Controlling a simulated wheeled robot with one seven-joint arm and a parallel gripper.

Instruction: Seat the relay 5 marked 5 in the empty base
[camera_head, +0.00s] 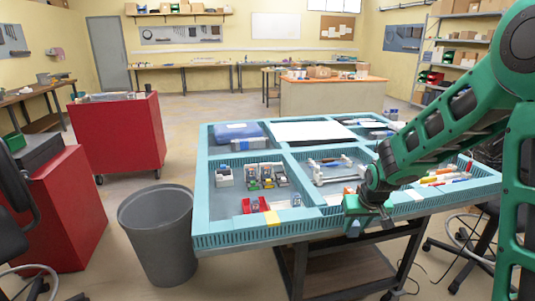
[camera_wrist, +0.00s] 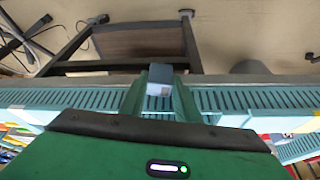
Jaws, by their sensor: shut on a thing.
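My gripper (camera_head: 358,222) is at the front edge of the blue tray table, right of the middle. In the wrist view my gripper (camera_wrist: 159,88) is shut on a small grey-blue block (camera_wrist: 159,80), which I take to be the relay; no number on it is readable. Several small socket units stand in a row in the left compartment: a white one (camera_head: 224,176), then darker ones with green and yellow parts (camera_head: 266,176). I cannot tell which base is empty. My gripper is apart from them, to their right and nearer the front.
The table's slatted front rim (camera_head: 245,237) runs below my gripper. A red bin (camera_head: 257,204) and a yellow card (camera_head: 272,218) lie in front of the sockets. A white rack (camera_head: 335,170) stands in the middle compartment. A grey waste bin (camera_head: 160,235) stands left of the table.

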